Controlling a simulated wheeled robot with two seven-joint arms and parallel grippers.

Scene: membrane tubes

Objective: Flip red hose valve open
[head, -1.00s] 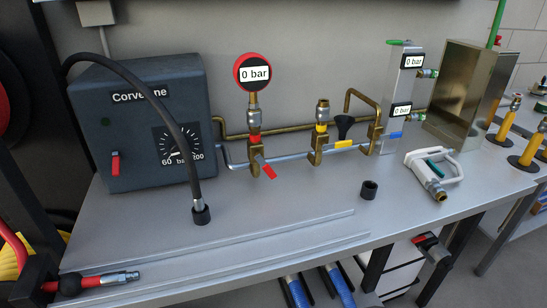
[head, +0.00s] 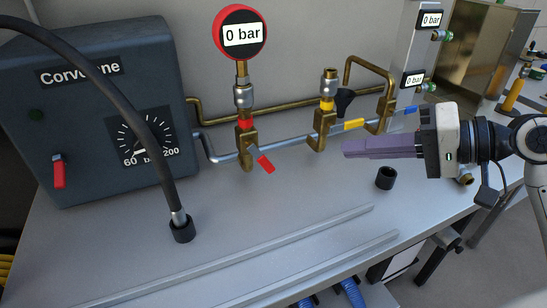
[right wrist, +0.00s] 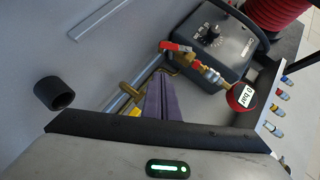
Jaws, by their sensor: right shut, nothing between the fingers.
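The red hose valve lever (head: 266,163) is on the brass valve body below the red-rimmed gauge (head: 240,34), which reads 0 bar. The lever slants down and to the right, away from the pipe line. My right gripper (head: 348,148) is shut and empty, to the right of the red lever and apart from it, pointing left. In the right wrist view its purple fingers (right wrist: 158,98) are together, and the red lever (right wrist: 176,47) shows beyond them. My left gripper is not in view.
A black hose (head: 140,110) hangs in front of the Corverne box (head: 95,75). A black cap (head: 386,178) sits on the bench below my right gripper. The front bench top is mostly clear.

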